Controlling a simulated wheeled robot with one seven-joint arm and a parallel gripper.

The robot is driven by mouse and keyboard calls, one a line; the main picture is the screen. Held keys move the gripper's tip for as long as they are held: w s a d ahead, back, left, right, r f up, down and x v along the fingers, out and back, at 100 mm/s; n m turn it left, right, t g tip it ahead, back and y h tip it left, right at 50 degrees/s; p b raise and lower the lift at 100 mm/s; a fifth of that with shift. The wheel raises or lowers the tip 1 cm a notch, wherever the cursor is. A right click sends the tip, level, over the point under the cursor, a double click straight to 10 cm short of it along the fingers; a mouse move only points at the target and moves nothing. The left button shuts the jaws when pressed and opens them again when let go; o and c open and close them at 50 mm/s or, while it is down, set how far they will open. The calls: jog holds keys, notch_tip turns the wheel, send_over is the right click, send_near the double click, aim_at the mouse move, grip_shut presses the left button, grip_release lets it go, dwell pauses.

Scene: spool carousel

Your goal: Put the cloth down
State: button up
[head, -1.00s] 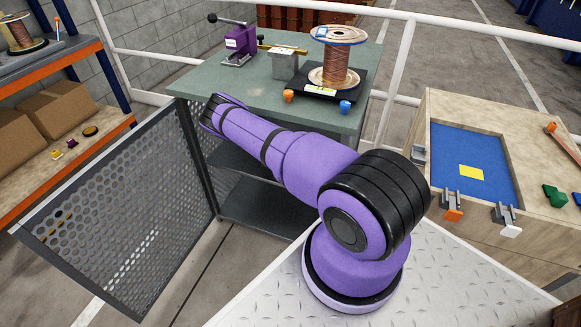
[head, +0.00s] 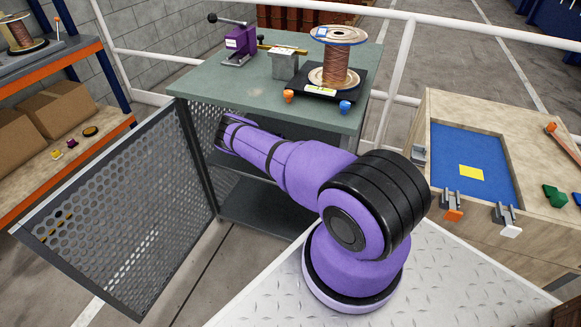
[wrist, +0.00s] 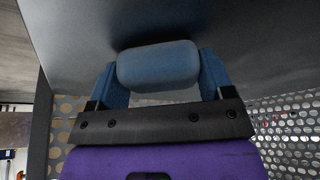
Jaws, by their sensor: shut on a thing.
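The cloth (wrist: 158,65) shows in the wrist view as a blue, rounded, padded bundle. My gripper (wrist: 160,78) is shut on it, with a blue finger at each side. The cloth is close to a plain grey surface (wrist: 250,45), with a dark shadow beside it; I cannot tell whether they touch. In the head view my arm reaches into the open green-topped cabinet (head: 215,82), below its top. The gripper and cloth are hidden there.
The perforated cabinet door (head: 110,225) stands open at left. A lower shelf (head: 262,212) looks bare where visible. On top stand a copper wire spool (head: 338,65) and a purple clamp device (head: 240,42). A wooden bench (head: 440,125) stands at right.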

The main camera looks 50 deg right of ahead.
jog(key=shift+f, duration=0.15)
jog(key=o, duration=1)
jog(key=shift+c, duration=0.2)
jog(key=shift+w+a+r, duration=0.15)
jog(key=shift+r, duration=0.45)
jog(key=v, duration=0.4)
send_over(264, 179)
jog(key=shift+w, duration=0.15)
